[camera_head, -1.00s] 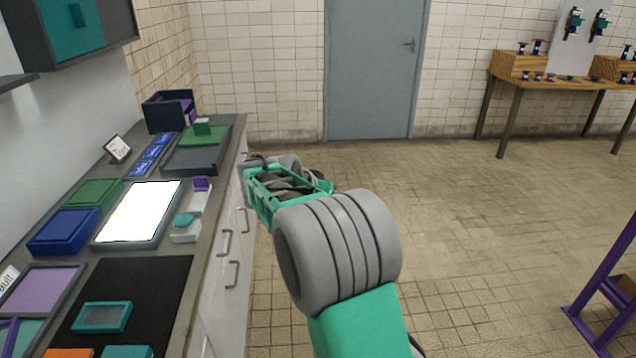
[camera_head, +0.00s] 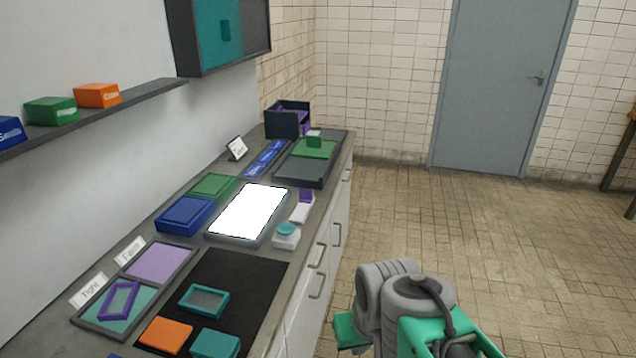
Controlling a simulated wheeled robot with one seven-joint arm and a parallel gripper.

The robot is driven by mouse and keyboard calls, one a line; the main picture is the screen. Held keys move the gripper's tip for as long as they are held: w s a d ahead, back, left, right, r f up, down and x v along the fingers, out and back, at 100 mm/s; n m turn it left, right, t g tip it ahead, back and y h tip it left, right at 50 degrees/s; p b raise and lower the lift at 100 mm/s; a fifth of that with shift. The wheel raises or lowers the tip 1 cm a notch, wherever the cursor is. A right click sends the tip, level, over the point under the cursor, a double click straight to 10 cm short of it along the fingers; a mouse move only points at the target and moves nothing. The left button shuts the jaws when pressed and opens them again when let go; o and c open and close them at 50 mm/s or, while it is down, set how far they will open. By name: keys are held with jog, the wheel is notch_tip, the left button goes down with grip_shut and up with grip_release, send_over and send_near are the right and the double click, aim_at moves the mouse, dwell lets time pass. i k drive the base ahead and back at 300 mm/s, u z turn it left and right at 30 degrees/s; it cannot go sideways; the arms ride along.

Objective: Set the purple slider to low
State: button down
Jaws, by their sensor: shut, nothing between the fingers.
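The purple slider (camera_head: 306,195) is a small purple knob on a short white base (camera_head: 300,213), on the counter to the right of the bright white panel. The knob sits at the far end of its base, with the bare white part on the near side. No low or high marking is readable. My arm shows at the lower right, beyond the counter's front edge and well apart from the slider. My gripper's fingers cannot be made out in the view.
A white block with a teal round button (camera_head: 287,229) stands just nearer than the slider. The lit panel (camera_head: 272,225) and blue box (camera_head: 185,214) lie left. A dark tray (camera_head: 292,172) with a green block is behind. Cabinet handles (camera_head: 317,287) protrude. Floor at right is clear.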

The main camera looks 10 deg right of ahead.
aim_at(306, 196)
jog(key=z, duration=0.8)
jog(key=i, duration=2.15)
jog(key=u, duration=2.7)
